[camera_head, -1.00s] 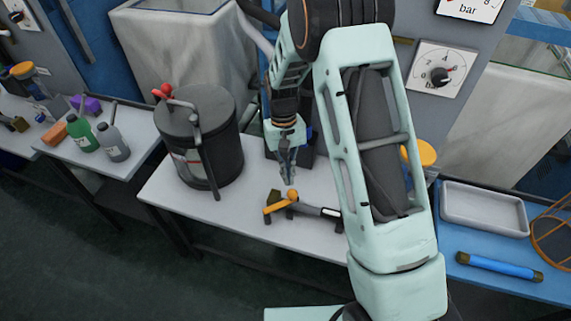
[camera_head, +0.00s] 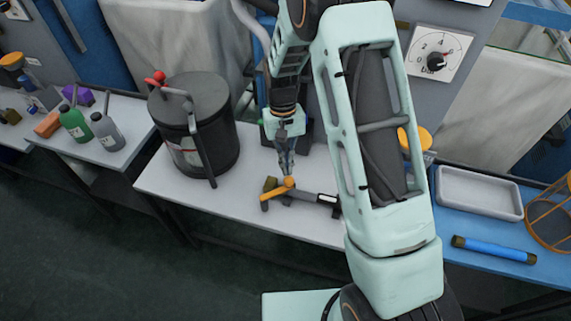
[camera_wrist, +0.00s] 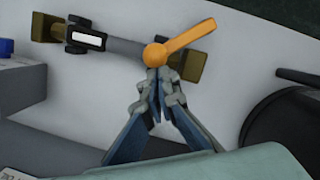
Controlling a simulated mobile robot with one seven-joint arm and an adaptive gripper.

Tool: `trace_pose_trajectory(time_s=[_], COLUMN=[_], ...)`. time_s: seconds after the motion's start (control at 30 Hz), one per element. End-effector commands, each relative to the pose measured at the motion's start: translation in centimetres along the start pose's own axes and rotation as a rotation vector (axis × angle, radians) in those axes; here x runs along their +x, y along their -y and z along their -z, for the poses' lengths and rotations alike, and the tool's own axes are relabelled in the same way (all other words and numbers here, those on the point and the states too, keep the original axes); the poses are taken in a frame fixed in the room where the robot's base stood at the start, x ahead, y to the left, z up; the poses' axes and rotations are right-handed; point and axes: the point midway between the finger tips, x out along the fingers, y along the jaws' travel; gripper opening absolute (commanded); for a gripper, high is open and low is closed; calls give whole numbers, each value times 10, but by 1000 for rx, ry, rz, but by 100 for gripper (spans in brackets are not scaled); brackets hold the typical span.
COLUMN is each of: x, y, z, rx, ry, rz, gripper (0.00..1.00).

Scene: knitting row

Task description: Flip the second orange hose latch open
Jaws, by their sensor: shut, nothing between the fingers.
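The orange latch (camera_head: 277,189) sits on a short dark hose fitting (camera_head: 306,196) on the light bench, and it also shows in the wrist view (camera_wrist: 180,42). Its round hub is at one end and its lever slants away from it, across the brass end of the fitting. My gripper (camera_head: 287,173) is shut and empty, pointing down with its fingertips right by the hub. In the wrist view the fingertips (camera_wrist: 158,76) are just below the hub, touching it or very close; I cannot tell which. Only one orange latch is clear to me.
A dark lidded pot (camera_head: 193,125) with a red-knobbed handle stands left of the fitting. A blue table (camera_head: 490,225) at right holds a grey tray (camera_head: 478,193) and a blue tube (camera_head: 494,249). The bench front is clear.

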Motion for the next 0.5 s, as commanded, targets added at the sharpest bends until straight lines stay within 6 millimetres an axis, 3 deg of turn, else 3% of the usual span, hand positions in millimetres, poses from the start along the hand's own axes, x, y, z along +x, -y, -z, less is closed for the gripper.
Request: trace_pose_trajectory(time_s=[0.5], x=[6], y=[-10], z=[-21], rx=[215], ry=[7], rz=[49], gripper=[0])
